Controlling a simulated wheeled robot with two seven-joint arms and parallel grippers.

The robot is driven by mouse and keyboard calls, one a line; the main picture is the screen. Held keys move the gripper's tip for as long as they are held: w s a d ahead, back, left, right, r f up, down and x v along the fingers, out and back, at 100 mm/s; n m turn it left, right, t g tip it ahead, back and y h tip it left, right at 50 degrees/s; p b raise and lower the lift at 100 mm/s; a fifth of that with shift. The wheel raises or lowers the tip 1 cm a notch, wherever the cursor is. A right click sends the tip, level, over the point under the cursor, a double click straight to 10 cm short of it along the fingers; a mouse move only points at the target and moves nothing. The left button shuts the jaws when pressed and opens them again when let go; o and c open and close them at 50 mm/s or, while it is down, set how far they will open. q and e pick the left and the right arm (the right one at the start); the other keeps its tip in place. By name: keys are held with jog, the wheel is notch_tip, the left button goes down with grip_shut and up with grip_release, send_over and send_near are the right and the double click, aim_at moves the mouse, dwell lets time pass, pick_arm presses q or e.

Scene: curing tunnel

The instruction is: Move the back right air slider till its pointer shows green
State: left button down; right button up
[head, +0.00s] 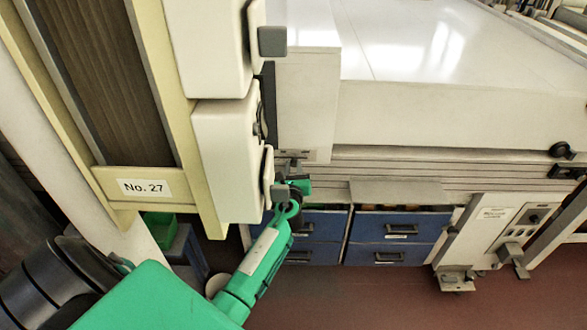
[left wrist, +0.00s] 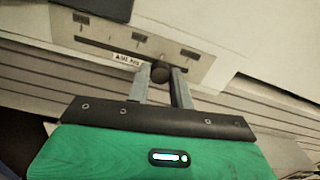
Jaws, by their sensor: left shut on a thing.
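In the left wrist view a pale slider panel (left wrist: 100,32) has a long dark slot, several dark marks above it and a small label with a warning sign. A round dark slider knob (left wrist: 160,70) sits toward the right part of the slot. My left gripper (left wrist: 160,82) is shut on this knob, one finger on each side. In the head view the panel (head: 300,155) is small and partly hidden, and my left gripper (head: 291,190) reaches it from below. I cannot make out a pointer or any green on it. My right gripper is not in view.
A cream cabinet column (head: 225,150) with grey handles stands close left of my left arm. Blue drawers (head: 390,238) lie below the ribbed side of the white tunnel (head: 430,110). Dark knobs (head: 562,150) and a control box (head: 525,222) are at the right.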

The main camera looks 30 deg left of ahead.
aim_at(284, 158)
pick_arm(q)
jog(key=shift+s+a+p, duration=0.25)
jog(key=shift+s+a, duration=0.2)
jog(key=shift+a, duration=0.2)
jog(key=shift+s+a+p, duration=0.2)
jog(key=shift+s+a, duration=0.2)
jog(key=shift+a, duration=0.25)
jog(key=shift+s+a, duration=0.15)
jog(key=shift+a, duration=0.05)
jog(key=c, duration=1.2)
grip_release()
jog(key=shift+c, duration=0.2)
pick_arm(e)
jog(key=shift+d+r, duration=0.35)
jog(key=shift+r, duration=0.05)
pick_arm(q)
jog(key=shift+d, duration=0.1)
jog(key=shift+s+d+f, duration=0.1)
jog(key=shift+s+d, duration=0.05)
jog(key=shift+s, duration=0.15)
jog(key=b+v, duration=0.1)
jog(key=v, duration=1.2)
jog(key=shift+b, duration=0.4)
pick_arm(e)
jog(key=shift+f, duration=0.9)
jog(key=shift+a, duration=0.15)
